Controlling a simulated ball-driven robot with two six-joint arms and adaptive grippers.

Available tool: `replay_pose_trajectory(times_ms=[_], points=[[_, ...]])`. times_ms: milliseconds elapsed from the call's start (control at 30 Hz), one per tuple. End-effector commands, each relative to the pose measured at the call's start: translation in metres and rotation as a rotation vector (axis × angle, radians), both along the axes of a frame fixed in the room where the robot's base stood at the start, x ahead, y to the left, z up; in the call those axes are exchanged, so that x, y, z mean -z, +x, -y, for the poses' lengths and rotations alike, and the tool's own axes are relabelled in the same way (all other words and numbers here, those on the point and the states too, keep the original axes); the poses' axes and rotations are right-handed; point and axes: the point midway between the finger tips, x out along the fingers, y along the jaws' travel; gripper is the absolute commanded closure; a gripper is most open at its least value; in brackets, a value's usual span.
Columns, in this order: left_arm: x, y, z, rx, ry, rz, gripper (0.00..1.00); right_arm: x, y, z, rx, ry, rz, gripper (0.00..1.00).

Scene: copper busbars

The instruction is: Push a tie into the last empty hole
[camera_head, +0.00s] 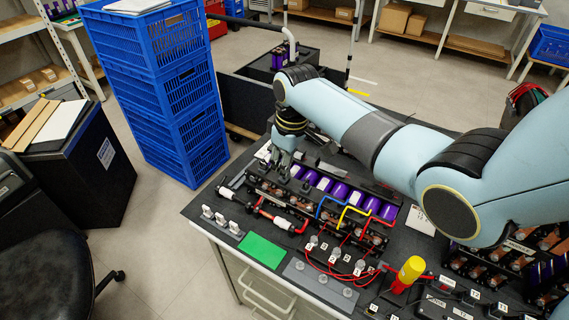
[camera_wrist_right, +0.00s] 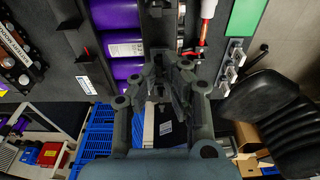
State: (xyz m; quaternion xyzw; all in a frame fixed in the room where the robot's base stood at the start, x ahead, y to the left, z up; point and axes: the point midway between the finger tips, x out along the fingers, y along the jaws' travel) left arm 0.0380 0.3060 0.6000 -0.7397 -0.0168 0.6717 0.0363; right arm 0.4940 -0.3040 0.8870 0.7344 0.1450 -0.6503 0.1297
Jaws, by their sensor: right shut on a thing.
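My right gripper (camera_head: 284,163) is over the left end of the purple-cell battery module (camera_head: 340,190), fingers pointing down. In the right wrist view its fingers (camera_wrist_right: 170,70) are close together, shut on a small dark thing that I take to be the tie; it is mostly hidden between them. Purple cells (camera_wrist_right: 122,48) lie just left of the fingers there. The fingers hide the spot below them, and I cannot tell whether the tie touches a hole. No hole can be made out. My left gripper is not in view.
Red, blue and yellow bent bars cross the module's front. A green plate (camera_head: 262,250), a row of small white-topped parts (camera_head: 221,219) and a yellow-handled tool (camera_head: 410,270) are at the bench's front. Blue crates (camera_head: 165,90) stand behind left. A black chair (camera_head: 40,255) is at left.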

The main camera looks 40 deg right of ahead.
Motion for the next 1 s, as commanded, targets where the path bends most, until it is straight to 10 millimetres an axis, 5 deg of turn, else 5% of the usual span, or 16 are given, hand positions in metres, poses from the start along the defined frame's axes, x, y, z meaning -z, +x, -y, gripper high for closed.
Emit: replay_pose_trajectory(times_ms=[1000], points=[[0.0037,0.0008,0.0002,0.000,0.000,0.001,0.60,0.0102,0.0000,-0.0002,0.000,0.000,0.000,1.00]])
